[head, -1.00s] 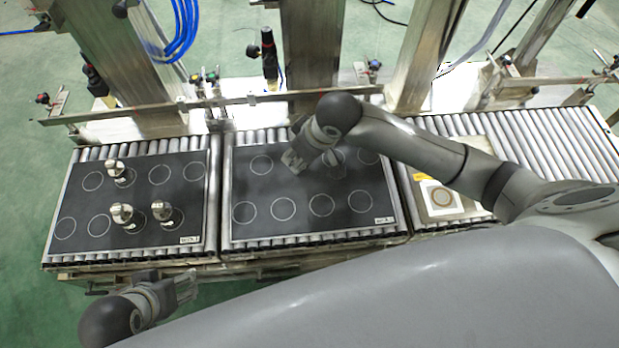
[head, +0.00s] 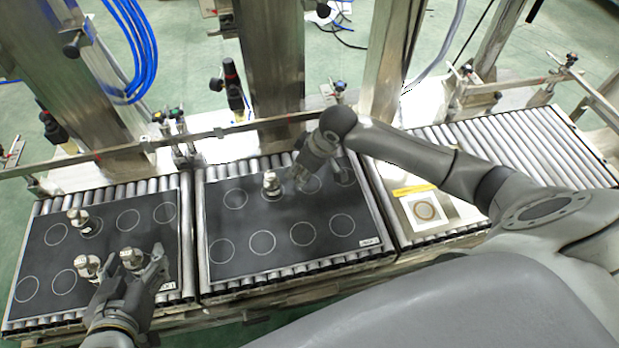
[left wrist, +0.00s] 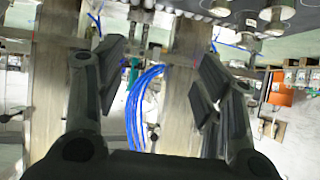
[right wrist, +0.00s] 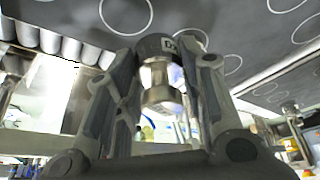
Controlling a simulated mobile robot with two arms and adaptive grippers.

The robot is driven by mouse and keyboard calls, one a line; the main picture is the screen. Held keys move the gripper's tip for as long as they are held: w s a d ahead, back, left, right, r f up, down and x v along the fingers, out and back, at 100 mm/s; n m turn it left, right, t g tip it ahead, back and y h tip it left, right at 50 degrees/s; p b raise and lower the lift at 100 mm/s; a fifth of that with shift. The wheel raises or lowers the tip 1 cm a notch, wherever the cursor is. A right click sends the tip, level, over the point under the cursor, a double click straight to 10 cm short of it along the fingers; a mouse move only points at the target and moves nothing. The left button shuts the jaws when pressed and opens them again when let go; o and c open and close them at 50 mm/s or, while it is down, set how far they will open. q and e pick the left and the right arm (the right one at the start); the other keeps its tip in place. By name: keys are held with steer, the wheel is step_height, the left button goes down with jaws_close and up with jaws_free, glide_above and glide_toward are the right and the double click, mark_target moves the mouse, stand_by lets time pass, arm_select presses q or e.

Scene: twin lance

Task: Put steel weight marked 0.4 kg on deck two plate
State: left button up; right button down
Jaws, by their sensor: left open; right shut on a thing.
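The deck two plate (head: 285,262) is the middle black plate with circles; its small label is too blurred to read for sure. A steel weight (head: 271,186) stands upright at a back-row circle on it. My right gripper (head: 292,177) is beside this weight and shut on it. The right wrist view shows the weight (right wrist: 159,88) between the fingers, its dark labelled base at the plate; the mark is unreadable. My left gripper (head: 133,276) is open and empty, over the front of the left plate. Its fingers partly hide a weight (head: 131,257) there.
The left black plate (head: 48,208) also carries weights at the back (head: 78,218) and front (head: 88,265). A board with a white ringed square (head: 425,210) lies on the rollers at right. Metal posts and a rail stand behind. The middle plate's front circles are empty.

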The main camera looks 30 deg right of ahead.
mark_target(310, 184)
steer(key=f, duration=0.1)
steer(key=w+d+f+b, duration=0.1)
steer(key=d+f, duration=0.1)
steer(key=shift+w+d+f+b, duration=0.25)
steer(key=shift+b, duration=0.05)
steer(key=shift+d+f, duration=0.15)
step_height(310, 184, down, 3)
steer(key=shift+w+d+f+b, duration=0.1)
steer(key=shift+b, duration=0.95)
arm_select(q)
steer(key=w+d+r+t+h, duration=0.1)
steer(key=r+t+h, duration=0.1)
steer(key=r+t, duration=0.3)
steer(key=w+d+r+t+h, duration=0.1)
steer(key=r+t, duration=0.4)
steer(key=r, duration=0.7)
steer(key=shift+w+d+m+t+h, duration=0.3)
steer(key=shift+w+d+h, duration=0.1)
steer(key=shift+d, duration=0.2)
arm_select(e)
steer(key=shift+f, duration=0.1)
steer(key=c, duration=0.9)
jaws_free()
steer(key=shift+f, duration=0.1)
arm_select(q)
steer(key=shift+f, duration=0.1)
